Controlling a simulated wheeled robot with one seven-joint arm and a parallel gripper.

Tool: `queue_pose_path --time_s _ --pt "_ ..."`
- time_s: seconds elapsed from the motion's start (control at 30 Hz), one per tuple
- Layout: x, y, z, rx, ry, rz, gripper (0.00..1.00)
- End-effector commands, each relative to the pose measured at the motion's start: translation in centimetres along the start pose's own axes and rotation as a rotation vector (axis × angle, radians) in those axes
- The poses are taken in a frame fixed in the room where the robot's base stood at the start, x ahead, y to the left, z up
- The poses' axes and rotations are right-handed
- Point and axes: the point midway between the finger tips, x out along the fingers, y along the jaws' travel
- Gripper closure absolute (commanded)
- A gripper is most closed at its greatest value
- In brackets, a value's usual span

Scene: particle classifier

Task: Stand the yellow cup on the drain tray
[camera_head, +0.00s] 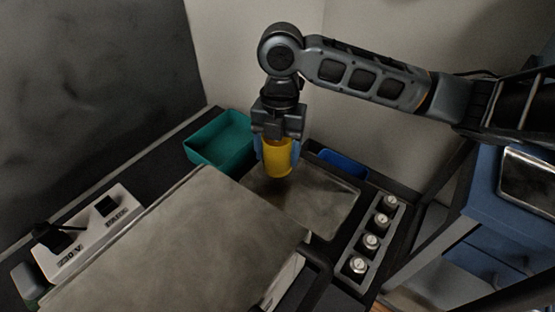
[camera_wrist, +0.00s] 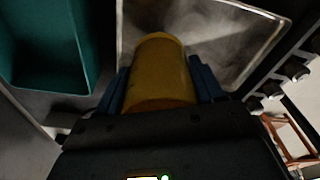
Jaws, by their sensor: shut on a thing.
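The yellow cup (camera_head: 277,158) is between the blue fingers of my gripper (camera_head: 278,160), which is shut on it. The cup looks upright and hangs over the grey metal drain tray (camera_head: 325,205). A dark patch lies on the tray under the cup; whether the cup's base touches the tray I cannot tell. In the wrist view the cup (camera_wrist: 160,75) lies between both fingers, with the drain tray (camera_wrist: 225,45) beyond it.
A teal bin (camera_head: 220,140) stands left of the cup, and a blue bin (camera_head: 343,163) behind the tray. Several silver-capped jars (camera_head: 370,243) sit in a rack at right. A large grey panel (camera_head: 180,245) and a white switch box (camera_head: 90,225) are at front left.

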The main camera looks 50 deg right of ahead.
Motion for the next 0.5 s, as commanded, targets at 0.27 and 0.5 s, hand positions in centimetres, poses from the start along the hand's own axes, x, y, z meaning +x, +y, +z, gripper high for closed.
queue_pose_path --time_s 0.27,0.5 --pt "3.0 0.0 0.3 0.002 0.002 -0.001 0.69" --pt "4.0 0.0 0.5 0.000 -0.001 0.000 0.69"
